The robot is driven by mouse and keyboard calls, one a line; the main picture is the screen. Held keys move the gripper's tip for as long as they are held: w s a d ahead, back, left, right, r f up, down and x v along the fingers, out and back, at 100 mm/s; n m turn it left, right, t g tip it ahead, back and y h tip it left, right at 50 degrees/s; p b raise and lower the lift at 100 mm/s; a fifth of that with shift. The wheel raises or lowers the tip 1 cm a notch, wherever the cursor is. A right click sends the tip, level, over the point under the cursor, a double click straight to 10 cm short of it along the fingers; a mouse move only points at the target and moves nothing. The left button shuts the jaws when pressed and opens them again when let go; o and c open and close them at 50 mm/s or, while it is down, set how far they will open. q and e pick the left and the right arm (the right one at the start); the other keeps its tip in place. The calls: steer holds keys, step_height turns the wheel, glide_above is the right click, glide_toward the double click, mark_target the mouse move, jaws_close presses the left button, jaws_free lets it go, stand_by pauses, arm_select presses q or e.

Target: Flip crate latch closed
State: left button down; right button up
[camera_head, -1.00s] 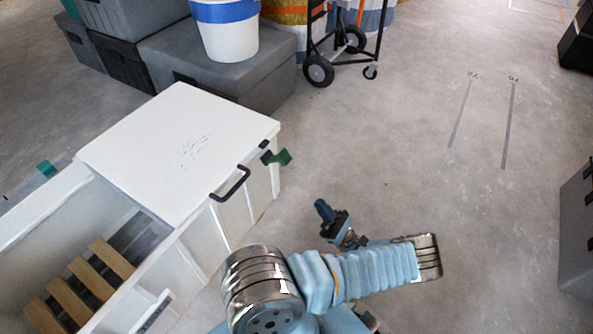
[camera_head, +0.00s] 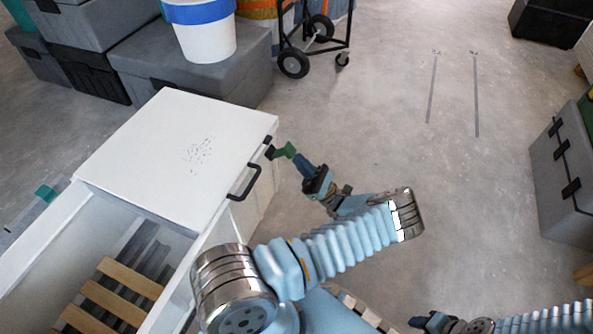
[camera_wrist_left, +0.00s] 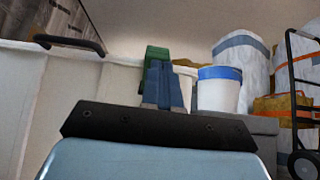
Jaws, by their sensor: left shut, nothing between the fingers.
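The white crate (camera_head: 160,165) stands at left with a flat lid over its far part. A green latch (camera_head: 283,151) sticks out from its right side, near the far corner, beside a black handle (camera_head: 245,182). My left gripper (camera_head: 300,162) is shut and empty, its blue fingertips at the latch's near side; I cannot tell if they touch. In the left wrist view the latch (camera_wrist_left: 157,54) shows just beyond the shut fingers (camera_wrist_left: 162,85), which hide part of it. My right gripper (camera_head: 432,321) shows partly at the bottom edge; its jaws are unclear.
The near part of the crate is open, with wooden slats (camera_head: 110,300) inside. Grey cases (camera_head: 160,65) and a white bucket (camera_head: 200,35) stand behind it, with a hand truck (camera_head: 318,35) beside them. Another grey case (camera_head: 565,180) stands at right. The floor between is clear.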

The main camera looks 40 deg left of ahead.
steer(key=shift+s+a+r, duration=0.15)
steer(key=shift+s+a, duration=0.05)
stand_by(0.3)
